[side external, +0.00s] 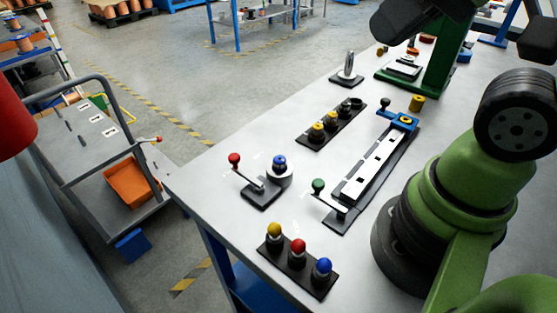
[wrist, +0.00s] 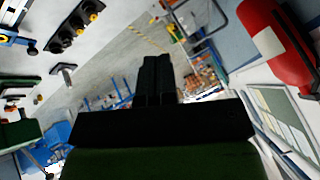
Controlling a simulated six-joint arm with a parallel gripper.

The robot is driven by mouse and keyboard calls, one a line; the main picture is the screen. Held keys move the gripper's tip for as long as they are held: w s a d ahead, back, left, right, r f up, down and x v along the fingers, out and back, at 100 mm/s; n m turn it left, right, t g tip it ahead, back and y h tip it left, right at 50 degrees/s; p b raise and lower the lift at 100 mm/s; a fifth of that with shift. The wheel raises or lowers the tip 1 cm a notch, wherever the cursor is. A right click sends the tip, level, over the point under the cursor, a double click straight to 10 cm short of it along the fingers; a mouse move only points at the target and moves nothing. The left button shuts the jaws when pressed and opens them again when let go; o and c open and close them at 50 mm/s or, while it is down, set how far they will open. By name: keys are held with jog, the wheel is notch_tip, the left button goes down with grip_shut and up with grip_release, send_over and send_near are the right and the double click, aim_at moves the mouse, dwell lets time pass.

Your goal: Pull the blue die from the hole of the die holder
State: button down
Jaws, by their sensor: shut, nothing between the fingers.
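A blue-topped piece (side external: 322,267) sits at the right end of a black holder plate (side external: 294,276) near the table's front edge, in line with a yellow-topped piece (side external: 274,231) and a red-topped piece (side external: 298,247). Another blue-topped piece (side external: 279,162) sits in a grey round block (side external: 280,176) further back. I cannot tell for sure which blue piece is the die. My gripper (wrist: 156,62) shows in the wrist view, with its black fingers shut and nothing between them. It points away from the blue pieces, over the floor.
A red-knobbed lever (side external: 234,160) stands beside the round block. A long track with a green-knobbed lever (side external: 318,186) lies to the right. A black rack with yellow pieces (side external: 331,125) and a metal peg (side external: 349,66) stand further back. The table's left edge borders open floor.

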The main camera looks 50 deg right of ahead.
jog(key=c, duration=1.8)
grip_release()
jog(key=shift+c, duration=0.2)
jog(key=o, duration=0.4)
jog(key=shift+w, duration=0.1)
jog(key=o, duration=0.3)
jog(key=shift+w, duration=0.3)
jog(key=o, duration=0.3)
jog(key=w+g, duration=0.1)
jog(key=w+f, duration=0.1)
jog(key=w, duration=0.1)
jog(key=w+f+g, duration=0.1)
jog(key=w, duration=0.1)
jog(key=shift+w+d+f+g+h, duration=0.1)
jog(key=shift+w+f+g+h, duration=0.1)
jog(key=shift+f+g+h, duration=0.1)
jog(key=g+h, duration=0.1)
jog(key=g, duration=0.3)
send_over(280, 159)
notch_tip(280, 159, down, 14)
jog(key=shift+g, duration=0.3)
notch_tip(280, 159, down, 11)
jog(key=shift+r, duration=0.1)
jog(key=shift+c, duration=0.3)
jog(key=c, duration=0.9)
